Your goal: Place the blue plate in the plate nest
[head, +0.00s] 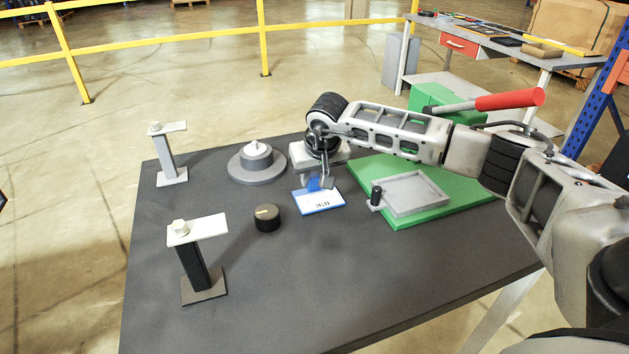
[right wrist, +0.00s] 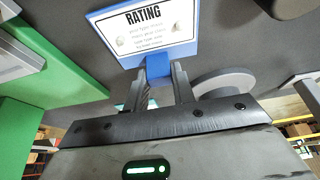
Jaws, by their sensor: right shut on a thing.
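The blue plate (head: 319,201) has a white label and a blue tab on its far edge. My right gripper (head: 321,183) is shut on that tab. In the right wrist view, the blue plate (right wrist: 158,33) extends beyond the fingertips (right wrist: 160,78), its label reading RATING. The plate appears close over the dark table; whether it touches is hard to tell. The plate nest (head: 418,194), a grey square frame on a green base, lies to the right of the plate and is empty. My left gripper is not in view.
The dark table (head: 330,275) holds a round grey stepped base (head: 258,163), a black knob (head: 267,217) and two clamp posts (head: 198,250). A red-handled lever (head: 505,100) stands behind the green base (head: 445,208). A black-topped pin (head: 376,196) stands at the nest's left corner. The table's front is clear.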

